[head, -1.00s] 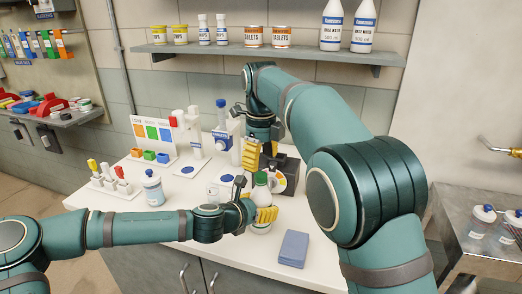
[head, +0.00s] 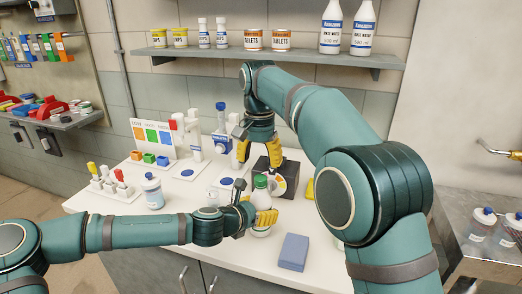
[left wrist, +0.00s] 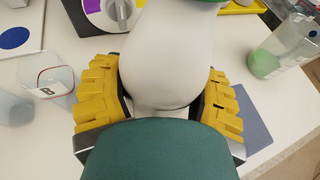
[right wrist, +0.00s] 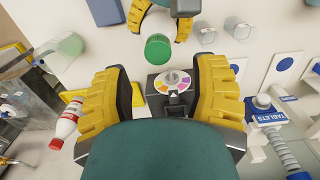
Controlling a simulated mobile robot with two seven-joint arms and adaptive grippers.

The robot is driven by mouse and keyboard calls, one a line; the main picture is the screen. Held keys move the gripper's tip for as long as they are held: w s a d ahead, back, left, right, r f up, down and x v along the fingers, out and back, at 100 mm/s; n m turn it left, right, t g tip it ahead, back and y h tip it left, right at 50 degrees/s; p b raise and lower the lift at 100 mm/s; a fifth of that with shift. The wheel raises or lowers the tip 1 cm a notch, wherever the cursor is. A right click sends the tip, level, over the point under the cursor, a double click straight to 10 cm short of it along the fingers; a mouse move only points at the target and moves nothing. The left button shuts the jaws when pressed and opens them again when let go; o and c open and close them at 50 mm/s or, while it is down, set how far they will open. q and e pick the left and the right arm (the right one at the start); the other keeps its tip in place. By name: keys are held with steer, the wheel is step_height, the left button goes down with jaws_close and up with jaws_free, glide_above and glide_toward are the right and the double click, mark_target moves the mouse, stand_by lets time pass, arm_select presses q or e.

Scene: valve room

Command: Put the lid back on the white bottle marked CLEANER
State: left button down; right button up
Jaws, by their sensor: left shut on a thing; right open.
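A white bottle (left wrist: 170,55) is upright in my left gripper (head: 262,218), which is shut around it above the worktop. A green lid (right wrist: 158,48) sits on top of the bottle and looks level; its edge also shows at the top of the left wrist view (left wrist: 192,2). No CLEANER marking is readable in these views. My right gripper (head: 259,154) is open and empty above and behind the bottle, with its fingers pointing down. In the right wrist view its fingers (right wrist: 165,100) are apart, and the lid is beyond them, not between them.
A black device with a coloured dial (right wrist: 172,82) stands just behind the bottle. Beakers (left wrist: 55,82) stand to its left. A blue block (head: 293,250) lies at front right. A red-capped bottle (right wrist: 65,128) is at the side. A shelf (head: 270,62) hangs above; the front worktop has clear room.

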mark_target(261, 177)
steer(key=n, duration=0.3)
steer(key=shift+r+n, duration=0.1)
steer(key=shift+n, duration=0.2)
steer(key=n, duration=0.5)
steer(key=shift+r, duration=0.15)
steer(key=n, duration=0.7)
steer(key=shift+r, duration=0.25)
steer(key=n, duration=0.7)
steer(key=shift+d+r, duration=0.1)
steer(key=shift+r, duration=0.15)
steer(key=n, duration=0.5)
steer(key=shift+r, duration=0.2)
steer(key=n, duration=0.4)
steer(key=shift+d+r, duration=0.1)
steer(key=shift+r, duration=0.05)
steer(key=shift+f, duration=4.05)
